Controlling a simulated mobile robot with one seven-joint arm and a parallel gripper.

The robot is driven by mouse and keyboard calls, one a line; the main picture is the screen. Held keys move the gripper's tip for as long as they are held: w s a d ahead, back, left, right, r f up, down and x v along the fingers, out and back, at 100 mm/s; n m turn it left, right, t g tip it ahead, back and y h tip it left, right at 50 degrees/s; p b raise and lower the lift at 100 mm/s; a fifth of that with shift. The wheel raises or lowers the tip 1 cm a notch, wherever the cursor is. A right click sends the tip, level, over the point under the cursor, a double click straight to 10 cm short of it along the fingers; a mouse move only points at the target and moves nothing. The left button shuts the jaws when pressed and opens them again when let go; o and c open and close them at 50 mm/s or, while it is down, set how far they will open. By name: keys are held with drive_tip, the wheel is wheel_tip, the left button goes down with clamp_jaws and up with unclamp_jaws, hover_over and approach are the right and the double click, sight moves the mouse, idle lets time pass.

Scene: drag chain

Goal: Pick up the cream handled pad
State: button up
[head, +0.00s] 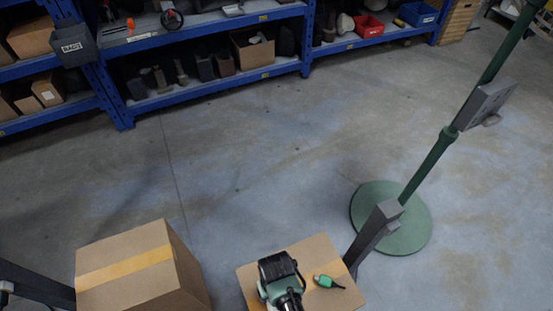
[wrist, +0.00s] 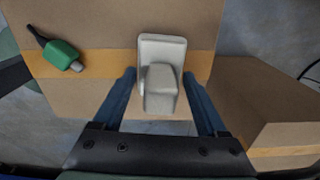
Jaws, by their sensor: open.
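The cream handled pad (wrist: 152,48) lies on a cardboard box (wrist: 98,22) with a tan tape strip, at the middle of the wrist view. Its raised block-like handle (wrist: 160,88) points toward my gripper. My gripper (wrist: 158,76) is open, with one blue finger on each side of the handle and a visible gap on both sides. I cannot tell how far the fingertips are above the box. In the head view my arm's end (head: 281,277) is over the same box (head: 322,252) and hides the pad.
A small green object with a dark tail (head: 325,281) lies on the box beside the pad. A larger taped carton (head: 125,268) stands to the left. A green stand with a round base (head: 408,235) is at right. Blue shelves (head: 215,92) line the back; the floor between is clear.

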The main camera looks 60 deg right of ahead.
drive_tip(key=shift+c, duration=0.3)
clamp_jaws()
drive_tip(key=shift+r, duration=0.1)
wheel_tip(320, 180, up, 10)
drive_tip(key=p, duration=0.3)
